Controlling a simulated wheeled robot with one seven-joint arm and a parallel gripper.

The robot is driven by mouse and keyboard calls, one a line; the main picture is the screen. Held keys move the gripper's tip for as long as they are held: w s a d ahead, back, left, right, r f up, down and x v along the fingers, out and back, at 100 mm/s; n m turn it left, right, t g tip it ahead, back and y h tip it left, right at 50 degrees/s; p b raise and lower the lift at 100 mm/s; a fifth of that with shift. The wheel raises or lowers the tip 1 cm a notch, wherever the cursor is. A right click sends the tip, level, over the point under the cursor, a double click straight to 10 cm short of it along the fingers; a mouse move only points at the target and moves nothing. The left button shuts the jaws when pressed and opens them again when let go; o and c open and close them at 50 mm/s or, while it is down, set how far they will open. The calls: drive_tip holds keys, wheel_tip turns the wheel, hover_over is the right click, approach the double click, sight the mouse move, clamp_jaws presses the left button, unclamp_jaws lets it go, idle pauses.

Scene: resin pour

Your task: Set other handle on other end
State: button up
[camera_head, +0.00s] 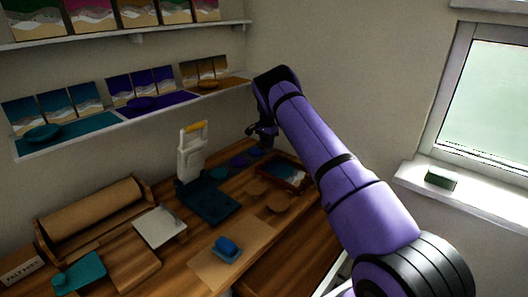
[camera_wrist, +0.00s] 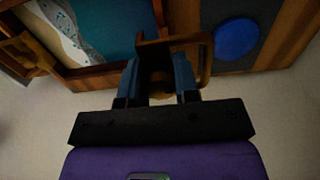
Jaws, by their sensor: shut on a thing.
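The tray (camera_head: 297,182) has a dark wood frame and a blue, white and sand-coloured inlay, and lies at the right of the bench. In the wrist view its frame (camera_wrist: 88,72) fills the upper left. One golden-brown handle (camera_wrist: 30,55) is at its left end. My gripper (camera_wrist: 160,82) is shut on the other handle (camera_wrist: 205,62), a brown plate with a golden bow, close to the tray's right end. I cannot tell whether the held handle touches the tray. In the head view my gripper (camera_head: 262,135) is small and dark above the back of the bench.
A blue round piece (camera_wrist: 236,38) lies on a grey surface right of the held handle. A shelf (camera_head: 130,115) is above.

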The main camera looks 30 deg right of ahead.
sight(267, 160)
drive_tip(key=shift+f, duration=3.4)
drive_tip(key=shift+f, duration=1.1)
idle(0.5)
drive_tip(key=o, duration=1.1)
drive_tip(key=shift+r, duration=0.1)
drive_tip(key=shift+r, duration=3.9)
